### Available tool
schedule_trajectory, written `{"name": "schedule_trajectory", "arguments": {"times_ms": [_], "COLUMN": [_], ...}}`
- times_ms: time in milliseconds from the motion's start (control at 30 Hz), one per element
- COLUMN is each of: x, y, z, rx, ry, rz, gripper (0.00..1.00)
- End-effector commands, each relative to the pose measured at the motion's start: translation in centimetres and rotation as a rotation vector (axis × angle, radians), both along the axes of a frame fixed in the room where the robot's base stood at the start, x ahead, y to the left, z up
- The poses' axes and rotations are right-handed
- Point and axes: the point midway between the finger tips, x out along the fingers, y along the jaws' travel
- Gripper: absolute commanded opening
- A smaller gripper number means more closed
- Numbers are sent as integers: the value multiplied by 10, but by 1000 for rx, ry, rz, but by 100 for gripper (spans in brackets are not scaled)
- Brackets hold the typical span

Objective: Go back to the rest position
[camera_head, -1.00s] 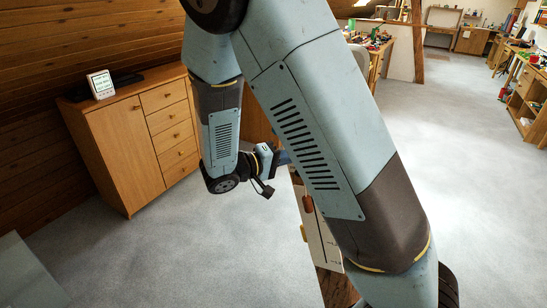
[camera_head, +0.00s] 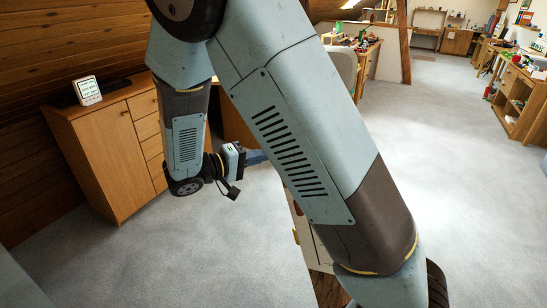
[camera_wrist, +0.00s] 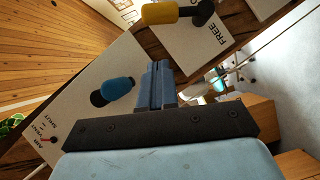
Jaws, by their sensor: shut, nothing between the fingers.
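My gripper (camera_wrist: 158,84) points up the wrist view with its two blue fingers together and nothing held between them. In the head view my arm crosses the middle, and the blue fingers (camera_head: 257,157) show partly, their tips hidden behind my arm. In the wrist view a white panel (camera_wrist: 75,130) with a blue knob (camera_wrist: 117,88) lies left of the fingers. A white card marked FREE (camera_wrist: 195,48) with a yellow handle (camera_wrist: 160,13) lies beyond them. I cannot tell whether the fingers touch the panel.
A wooden cabinet (camera_head: 112,160) with drawers stands at the left, with a small white display (camera_head: 88,90) on top. A board (camera_head: 308,235) stands partly behind my arm. Workbenches (camera_head: 525,95) line the right. The grey floor (camera_head: 465,150) is open at right.

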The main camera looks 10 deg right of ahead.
Motion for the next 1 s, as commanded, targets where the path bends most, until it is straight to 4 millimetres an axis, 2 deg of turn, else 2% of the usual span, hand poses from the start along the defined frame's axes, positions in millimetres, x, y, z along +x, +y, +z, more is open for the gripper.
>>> {"name": "schedule_trajectory", "arguments": {"times_ms": [100, 300, 433, 567, 667, 1000], "x": [-8, -21, -25, -28, -28, -46], "y": [21, 49, 61, 64, 54, -28], "z": [4, 9, 11, 13, 18, 46], "rx": [2, 1, 2, 6, 34, 313], "ry": [-1, -1, -2, 3, 28, 227], "rz": [-1, -5, -5, -12, -38, -213], "gripper": [0, 0, 0, 0, 0, 0]}}
